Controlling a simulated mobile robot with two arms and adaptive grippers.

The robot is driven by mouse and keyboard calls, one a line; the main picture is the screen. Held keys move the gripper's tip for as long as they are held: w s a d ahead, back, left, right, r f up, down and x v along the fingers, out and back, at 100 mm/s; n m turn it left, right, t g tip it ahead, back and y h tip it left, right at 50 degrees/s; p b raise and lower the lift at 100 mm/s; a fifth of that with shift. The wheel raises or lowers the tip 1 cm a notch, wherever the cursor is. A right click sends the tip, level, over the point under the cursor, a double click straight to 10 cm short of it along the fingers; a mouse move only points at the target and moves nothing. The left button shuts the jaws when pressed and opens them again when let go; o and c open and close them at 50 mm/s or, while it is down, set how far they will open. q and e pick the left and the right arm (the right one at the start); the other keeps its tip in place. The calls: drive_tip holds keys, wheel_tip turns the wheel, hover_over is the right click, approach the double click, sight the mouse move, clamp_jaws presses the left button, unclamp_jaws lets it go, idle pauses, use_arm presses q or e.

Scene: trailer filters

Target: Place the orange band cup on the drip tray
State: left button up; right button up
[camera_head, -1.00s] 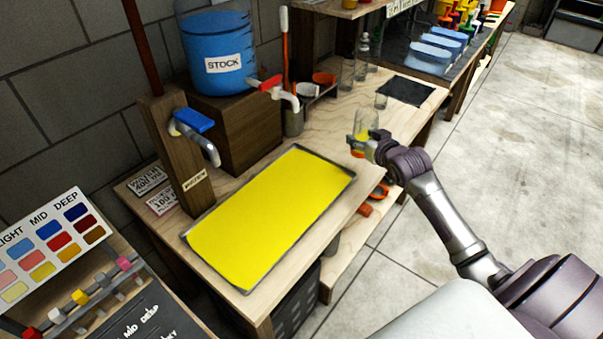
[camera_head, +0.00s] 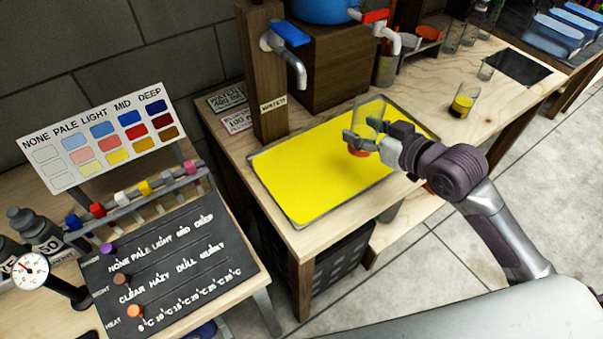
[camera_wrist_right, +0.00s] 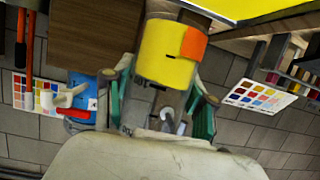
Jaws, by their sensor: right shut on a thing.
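My right gripper (camera_head: 355,142) is shut on a clear cup (camera_head: 371,113) with orange showing low on its side. The cup looks upright, in front of the yellow drip tray (camera_head: 305,180) with its dark rim. I cannot tell how high it is above the tray or whether it touches. In the right wrist view the cup (camera_wrist_right: 165,55) sits between the fingers, looks mostly yellow and shows an orange patch. The fingers hide part of its lower side. My left gripper is in neither view.
The tray's left part is clear.

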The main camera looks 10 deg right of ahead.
drive_tip(key=shift+n+g+y, duration=0.3)
drive_tip(key=shift+n+y, duration=0.2)
drive_tip(key=shift+y, duration=0.1)
drive_tip(key=w+a+f, duration=0.2)
drive_tip(key=a, duration=0.2)
drive_tip(key=w+a+f, duration=0.1)
drive_tip(key=a+f, duration=0.1)
drive_tip(key=a, duration=0.2)
drive_tip(key=w+a+f, duration=0.2)
drive_tip(key=a+f, duration=0.1)
drive_tip(key=shift+w+a, duration=0.35)
drive_tip(key=shift+a, duration=0.05)
drive_tip(key=shift+f, duration=2.05)
drive_tip(key=shift+f, duration=0.1)
drive_tip(key=o, duration=1.2)
drive_tip(key=shift+o, duration=0.2)
